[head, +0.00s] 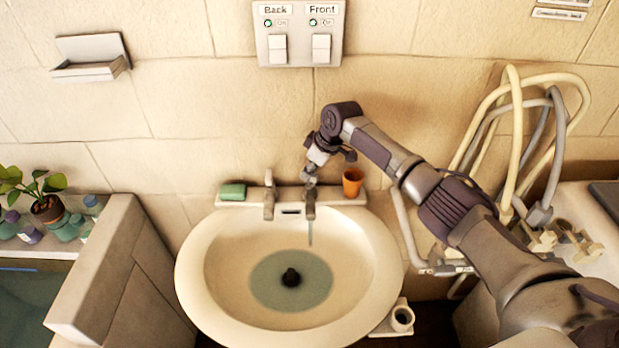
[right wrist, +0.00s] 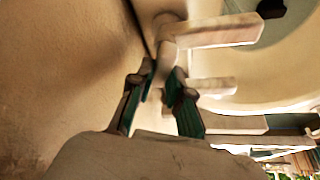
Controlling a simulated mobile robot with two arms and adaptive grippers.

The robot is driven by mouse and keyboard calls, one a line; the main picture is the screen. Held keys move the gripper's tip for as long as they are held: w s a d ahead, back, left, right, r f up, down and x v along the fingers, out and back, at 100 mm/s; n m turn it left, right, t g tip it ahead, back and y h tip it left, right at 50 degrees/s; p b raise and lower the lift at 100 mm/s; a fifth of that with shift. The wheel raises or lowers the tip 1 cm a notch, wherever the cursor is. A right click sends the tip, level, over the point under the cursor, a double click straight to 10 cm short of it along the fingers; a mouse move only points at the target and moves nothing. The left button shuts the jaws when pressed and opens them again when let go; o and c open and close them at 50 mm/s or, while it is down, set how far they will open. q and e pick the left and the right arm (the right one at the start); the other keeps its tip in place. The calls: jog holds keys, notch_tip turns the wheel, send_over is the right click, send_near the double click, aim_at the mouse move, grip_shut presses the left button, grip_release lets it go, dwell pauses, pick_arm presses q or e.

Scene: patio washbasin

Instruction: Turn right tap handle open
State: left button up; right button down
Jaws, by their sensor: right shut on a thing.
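The right tap (head: 310,203) stands on the back rim of the white washbasin (head: 196,262). A thin bluish stream (head: 310,233) hangs below its spout. My right gripper (head: 311,176) comes down from above onto the top of this tap and is shut on its handle, which is mostly hidden by the fingers. In the right wrist view the gripper's dark teal-padded fingers (right wrist: 163,88) are close together beside a pale tap spout (right wrist: 215,87). The left tap (head: 269,197) stands apart to the left. My left gripper is not in view.
An orange cup (head: 353,182) stands close to the right of the gripper. A green soap bar (head: 233,191) lies on the rim at left. Bluish water (head: 265,280) surrounds a dark plug (head: 291,278). Hoses (head: 515,130) hang at right. A switch panel (head: 300,30) is above.

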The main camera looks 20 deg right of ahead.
jog(key=n+g+b, duration=0.1)
jog(key=n+b, duration=0.3)
jog(key=shift+f+n+y+b, duration=0.15)
jog(key=shift+n+y+b, duration=0.15)
jog(key=shift+y+b, duration=0.1)
jog(key=shift+n+g+b, duration=0.5)
jog(key=shift+n, duration=0.1)
jog(key=c, duration=1.1)
grip_release()
jog(key=shift+r, duration=0.2)
jog(key=shift+r, duration=0.15)
jog(key=v, duration=1.1)
jog(key=shift+d+r, duration=0.25)
jog(key=shift+s, duration=0.1)
